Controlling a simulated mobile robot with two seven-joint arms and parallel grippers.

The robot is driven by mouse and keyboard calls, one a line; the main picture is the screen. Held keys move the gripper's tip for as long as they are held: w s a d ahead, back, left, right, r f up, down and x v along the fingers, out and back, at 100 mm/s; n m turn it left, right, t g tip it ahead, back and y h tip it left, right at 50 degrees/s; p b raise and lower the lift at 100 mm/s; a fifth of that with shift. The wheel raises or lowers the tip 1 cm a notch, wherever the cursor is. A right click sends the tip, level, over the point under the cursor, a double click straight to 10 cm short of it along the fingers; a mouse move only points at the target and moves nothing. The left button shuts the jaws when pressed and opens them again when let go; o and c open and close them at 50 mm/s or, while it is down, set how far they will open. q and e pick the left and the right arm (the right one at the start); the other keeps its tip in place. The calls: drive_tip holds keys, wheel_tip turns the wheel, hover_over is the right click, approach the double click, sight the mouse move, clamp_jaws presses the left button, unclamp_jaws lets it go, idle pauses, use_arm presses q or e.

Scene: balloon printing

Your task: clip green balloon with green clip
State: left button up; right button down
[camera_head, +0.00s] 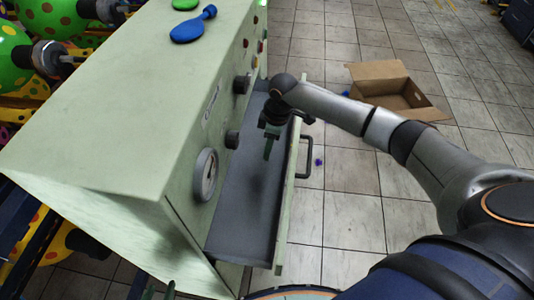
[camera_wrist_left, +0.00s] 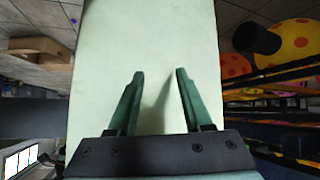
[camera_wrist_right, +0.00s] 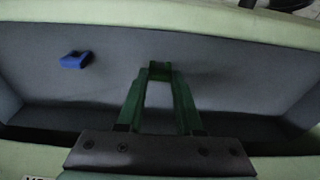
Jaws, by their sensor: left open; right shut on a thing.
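A green clip (camera_wrist_right: 160,71) is between the fingertips of my right gripper (camera_wrist_right: 160,80), which is shut on it; green on green makes its outline hard to tell. In the head view my right gripper (camera_head: 267,150) is over the open drawer of the pale green machine. My left gripper (camera_wrist_left: 160,75) is open and empty, facing a pale green panel; in the head view only its green fingers (camera_head: 162,291) show at the bottom edge. A bright green piece (camera_head: 265,3) is cut off at the top edge; I cannot tell whether it is the green balloon.
A blue clip (camera_wrist_right: 75,60) lies in the grey drawer (camera_head: 232,229). Spotted balloons (camera_head: 50,15) stand at the left. An open cardboard box (camera_head: 395,88) stands on the tiled floor.

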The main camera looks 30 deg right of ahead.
drive_tip(key=shift+r+p, duration=0.55)
drive_tip(key=shift+r, duration=0.15)
drive_tip(key=shift+r+p, duration=0.3)
drive_tip(key=shift+p, duration=0.05)
wheel_tip(320, 180, up, 2)
drive_tip(key=p, duration=0.2)
drive_tip(key=shift+r+p, duration=0.15)
drive_tip(key=shift+p, duration=0.2)
use_arm(q)
wheel_tip(320, 180, up, 8)
drive_tip(key=s+a+p, duration=0.1)
drive_tip(key=a+p, duration=0.1)
drive_tip(key=p, duration=0.3)
drive_tip(key=shift+s+a+f+n+y, duration=0.15)
drive_tip(key=shift+s+f+n+y, duration=0.05)
drive_tip(key=shift+s+n+y, duration=0.1)
use_arm(e)
drive_tip(key=shift+r, duration=2.15)
